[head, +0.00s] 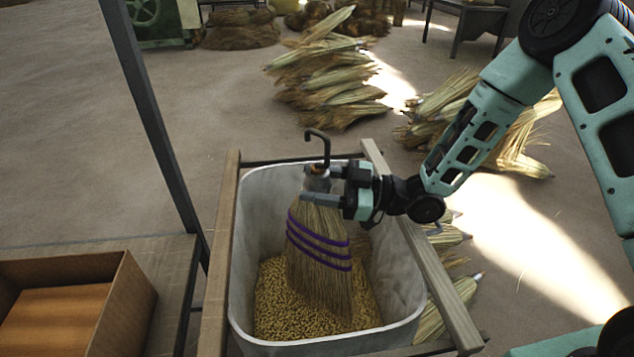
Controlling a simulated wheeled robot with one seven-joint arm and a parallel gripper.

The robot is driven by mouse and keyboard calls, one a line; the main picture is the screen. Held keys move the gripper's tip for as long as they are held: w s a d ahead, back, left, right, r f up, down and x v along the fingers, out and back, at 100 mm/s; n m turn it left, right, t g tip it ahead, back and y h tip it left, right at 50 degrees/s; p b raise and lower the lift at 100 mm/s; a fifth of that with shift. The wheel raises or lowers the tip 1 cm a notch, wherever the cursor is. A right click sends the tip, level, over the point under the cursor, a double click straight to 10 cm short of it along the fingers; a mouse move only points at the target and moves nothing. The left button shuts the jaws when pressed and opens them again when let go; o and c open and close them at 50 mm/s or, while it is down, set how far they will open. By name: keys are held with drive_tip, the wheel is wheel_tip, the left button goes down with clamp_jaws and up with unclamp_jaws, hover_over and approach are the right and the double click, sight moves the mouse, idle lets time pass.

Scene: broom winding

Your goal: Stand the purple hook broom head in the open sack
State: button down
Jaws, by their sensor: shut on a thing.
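The broom head (320,265) has straw bristles with several purple bands, and a dark hook rises from its top. It hangs nearly upright inside the open sack (246,215), bristles down. The sack is pale, held open in a wooden frame, and holds a layer of tan grain-like pellets (270,305). The bristle ends are at or just above the pellets; I cannot tell whether they touch. My gripper (312,191) comes from the right and is shut on the neck of the broom head, just below the hook. Its fingers are over the sack opening.
Wooden rails (220,265) flank the sack on both sides. A cardboard box (125,310) sits on a bench at the left, beside a dark metal post (155,120). Straw bundles (330,75) lie on the floor behind and to the right. Open floor lies at the upper left.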

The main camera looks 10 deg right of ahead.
sight(317, 134)
drive_tip(key=c, duration=0.6)
unclamp_jaws()
drive_tip(key=shift+o, duration=0.2)
drive_tip(key=shift+r, duration=0.1)
wheel_tip(317, 134, up, 10)
drive_tip(key=shift+f+p, duration=0.1)
drive_tip(key=shift+p, duration=0.8)
